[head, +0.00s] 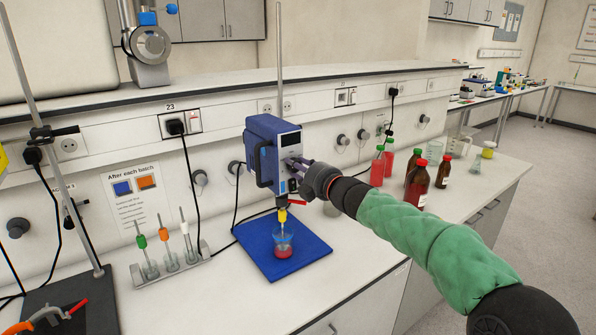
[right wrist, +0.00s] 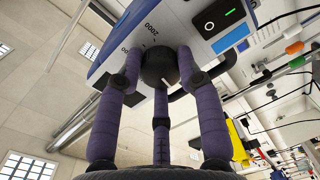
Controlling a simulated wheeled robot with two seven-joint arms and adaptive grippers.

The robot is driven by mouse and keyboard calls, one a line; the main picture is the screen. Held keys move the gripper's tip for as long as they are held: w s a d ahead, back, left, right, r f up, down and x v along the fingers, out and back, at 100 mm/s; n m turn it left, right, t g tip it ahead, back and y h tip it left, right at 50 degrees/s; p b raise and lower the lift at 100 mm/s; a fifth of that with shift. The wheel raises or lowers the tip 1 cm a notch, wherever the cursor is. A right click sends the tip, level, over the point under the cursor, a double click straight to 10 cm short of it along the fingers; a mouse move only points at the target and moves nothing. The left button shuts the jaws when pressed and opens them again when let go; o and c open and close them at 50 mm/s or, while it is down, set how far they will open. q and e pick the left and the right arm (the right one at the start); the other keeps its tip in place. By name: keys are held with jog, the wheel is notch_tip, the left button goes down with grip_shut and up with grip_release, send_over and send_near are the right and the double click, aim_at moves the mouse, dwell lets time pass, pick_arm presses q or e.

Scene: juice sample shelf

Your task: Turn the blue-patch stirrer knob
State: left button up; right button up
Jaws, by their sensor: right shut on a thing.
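The blue overhead stirrer (head: 274,150) hangs on a rod above a blue base plate (head: 310,247). Its pale front panel bears a blue patch, which shows clearly in the right wrist view (right wrist: 231,38). In that view the round dark knob (right wrist: 159,66), with a small white mark and a printed scale by it, sits between the purple fingers of my right gripper (right wrist: 160,85). The gripper is shut on the knob. In the head view my right gripper (head: 299,171) is against the stirrer's front, and the knob is hidden by it. My left gripper is not in view.
A beaker of red liquid (head: 283,246) stands under the stirrer. Brown bottles (head: 417,186) and red-filled bottles (head: 378,167) stand to the right. A rack with coloured-handled tools (head: 170,267) is to the left, below a notice (head: 137,205). A stand rod (head: 50,140) rises further left.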

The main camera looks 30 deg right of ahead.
jog(key=shift+f+n, duration=0.2)
jog(key=shift+n, duration=0.4)
jog(key=shift+r, duration=0.1)
jog(key=o, duration=1.1)
jog(key=shift+d, duration=0.15)
jog(key=shift+o, duration=0.2)
jog(key=shift+r, duration=0.1)
jog(key=s, duration=1.2)
jog(key=shift+d+r, duration=0.2)
jog(key=shift+d, duration=0.2)
